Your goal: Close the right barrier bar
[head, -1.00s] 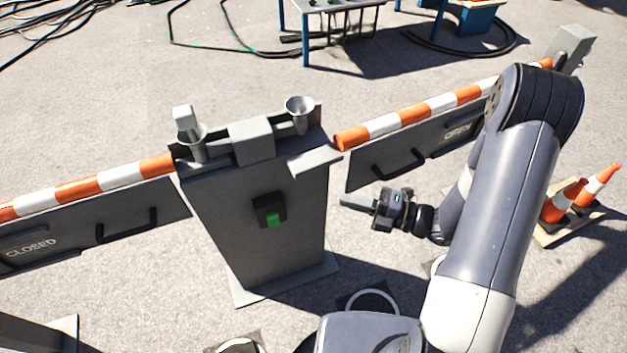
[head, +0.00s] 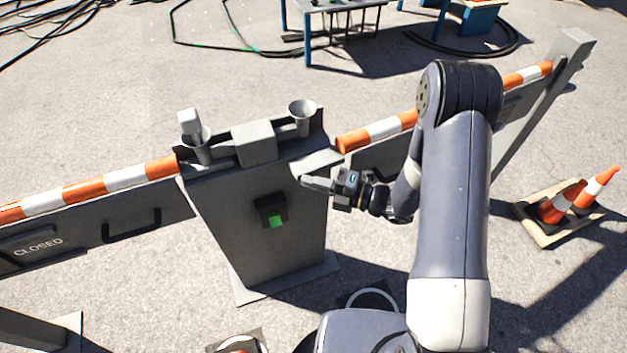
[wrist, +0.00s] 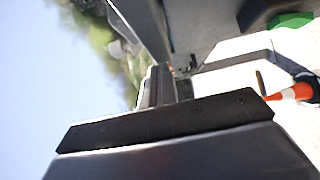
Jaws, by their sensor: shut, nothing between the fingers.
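The right barrier bar (head: 385,130) is striped orange and white above a grey panel. Its free end is beside the top right of the grey centre post (head: 262,215), with a small gap to the post. My arm hides its middle and its sign. My gripper (head: 305,181) is shut and empty, pointing left, below the bar's free end and in front of the post's right side. In the wrist view a dark gripper finger (wrist: 165,125) fills the lower part. The left bar (head: 95,187) meets the post and its sign reads CLOSED.
The post has a green button (head: 277,221), which also shows in the wrist view (wrist: 290,20). Two cups stand on its top. Orange cones (head: 580,195) sit on a board at the right. A hinge post (head: 545,95) carries the right bar's far end. Tables and cables lie behind.

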